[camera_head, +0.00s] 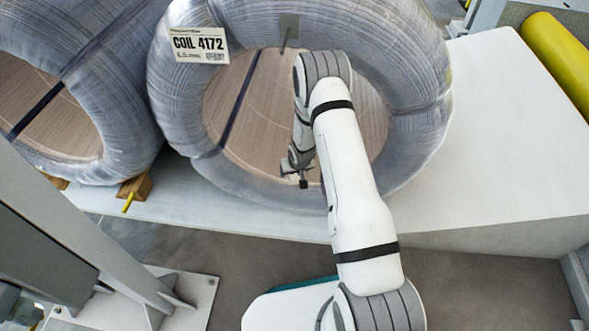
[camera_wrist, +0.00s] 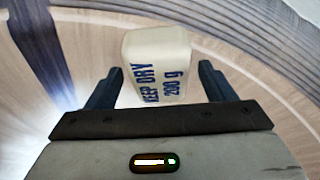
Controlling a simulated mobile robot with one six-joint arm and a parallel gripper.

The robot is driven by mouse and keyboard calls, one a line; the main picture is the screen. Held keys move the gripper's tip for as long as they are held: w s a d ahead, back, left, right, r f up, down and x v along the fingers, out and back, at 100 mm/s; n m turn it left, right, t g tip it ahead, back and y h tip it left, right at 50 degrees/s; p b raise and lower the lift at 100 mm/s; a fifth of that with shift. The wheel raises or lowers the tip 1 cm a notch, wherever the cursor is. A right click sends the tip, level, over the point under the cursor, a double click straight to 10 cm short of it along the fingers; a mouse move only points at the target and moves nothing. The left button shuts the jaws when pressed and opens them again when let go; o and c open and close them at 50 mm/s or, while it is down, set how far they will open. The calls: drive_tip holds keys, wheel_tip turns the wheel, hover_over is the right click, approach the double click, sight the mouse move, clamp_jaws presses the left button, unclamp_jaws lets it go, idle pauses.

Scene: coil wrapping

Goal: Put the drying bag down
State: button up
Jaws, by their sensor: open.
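The drying bag (camera_wrist: 156,62) is a small off-white block printed "KEEP DRY 200 g" in blue. In the wrist view it lies in front of my gripper (camera_wrist: 157,85), between the two dark fingers. There is a gap on each side of it, so the fingers are apart from it. I cannot make out the bag in the head view.
A second wrapped coil (camera_head: 125,110) stands at the left, with a wooden chock (camera_head: 134,188) by it. The pale platform (camera_head: 500,150) is clear at the right. A yellow cylinder (camera_head: 562,65) lies at the upper right. A grey steel post (camera_head: 80,220) rises at the left.

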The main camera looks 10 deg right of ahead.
drive_tip(key=s+d+r+p, duration=0.1)
drive_tip(key=s+r, duration=0.3)
drive_tip(key=r, duration=0.7)
drive_tip(key=s+r+g+p, duration=0.1)
drive_tip(key=s+r, duration=0.4)
drive_tip(key=r, duration=0.5)
drive_tip(key=s+d+r+p, duration=0.15)
drive_tip(key=s+r, duration=0.25)
drive_tip(key=r, duration=0.7)
drive_tip(key=s+a+r+g, duration=0.1)
drive_tip(key=s+r, duration=0.5)
drive_tip(key=s, duration=0.4)
drive_tip(key=s+r+g, duration=0.1)
drive_tip(key=s+r, duration=0.5)
drive_tip(key=s, duration=0.5)
drive_tip(key=shift+a+r+m, duration=0.3)
drive_tip(key=shift+a+m, duration=0.05)
drive_tip(key=shift+m, duration=0.05)
drive_tip(key=shift+c, duration=0.2)
